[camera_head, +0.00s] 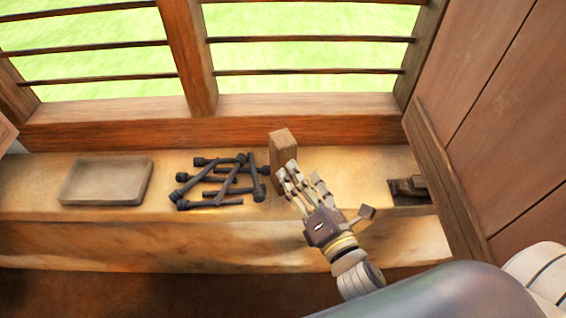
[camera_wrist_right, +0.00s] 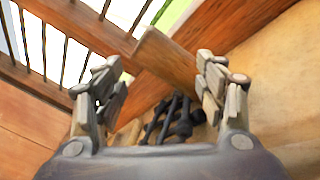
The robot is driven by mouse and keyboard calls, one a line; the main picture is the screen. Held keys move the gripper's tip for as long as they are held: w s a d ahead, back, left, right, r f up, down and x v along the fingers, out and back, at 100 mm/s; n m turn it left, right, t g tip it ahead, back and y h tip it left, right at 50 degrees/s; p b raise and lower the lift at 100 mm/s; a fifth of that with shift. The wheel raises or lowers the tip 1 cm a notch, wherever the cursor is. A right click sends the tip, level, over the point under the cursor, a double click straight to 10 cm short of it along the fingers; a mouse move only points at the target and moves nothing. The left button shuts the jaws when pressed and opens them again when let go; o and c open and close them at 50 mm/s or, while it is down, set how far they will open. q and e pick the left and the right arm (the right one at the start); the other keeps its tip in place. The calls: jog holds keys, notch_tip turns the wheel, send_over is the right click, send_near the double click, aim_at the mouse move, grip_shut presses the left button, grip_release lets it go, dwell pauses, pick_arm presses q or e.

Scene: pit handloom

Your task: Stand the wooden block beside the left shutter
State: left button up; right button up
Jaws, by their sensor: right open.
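The wooden block (camera_head: 282,158) stands upright on the ledge, close to the window sill and right of a pile of dark pegs. In the right wrist view the block (camera_wrist_right: 168,62) shows between and beyond my finger pairs. My right gripper (camera_head: 302,178) is open, just right of and in front of the block; its fingers overlap the block's lower edge in the head view, and contact cannot be told. The fingers also show spread in the wrist view (camera_wrist_right: 157,88). A sliver of wood (camera_head: 6,133) at the left edge may be the left shutter. My left gripper is out of view.
A shallow tray (camera_head: 75,184) lies on the ledge (camera_head: 30,175) at left. The dark pegs (camera_head: 215,200) lie loose between tray and block. A large wooden shutter panel (camera_head: 490,110) bounds the right, near a dark fitting (camera_head: 405,187). Bare ledge lies left of the tray.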

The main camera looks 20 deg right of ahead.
aim_at(288, 158)
jog(key=w+n, duration=0.1)
jog(key=n, duration=0.2)
jog(key=w+n+p, duration=0.1)
jog(key=w+n, duration=0.1)
jog(key=n, duration=0.1)
jog(key=w+a+n, duration=0.1)
jog(key=n, duration=0.3)
jog(key=shift+w+f, duration=0.2)
jog(key=shift+w, duration=0.15)
jog(key=shift+w+r+p, duration=0.1)
jog(key=shift+w+p, duration=0.3)
jog(key=shift+w, duration=0.1)
jog(key=w, duration=0.3)
jog(key=shift+w+p, duration=0.15)
jog(key=shift+p, duration=0.25)
jog(key=shift+w, duration=0.5)
jog(key=shift+c, duration=0.6)
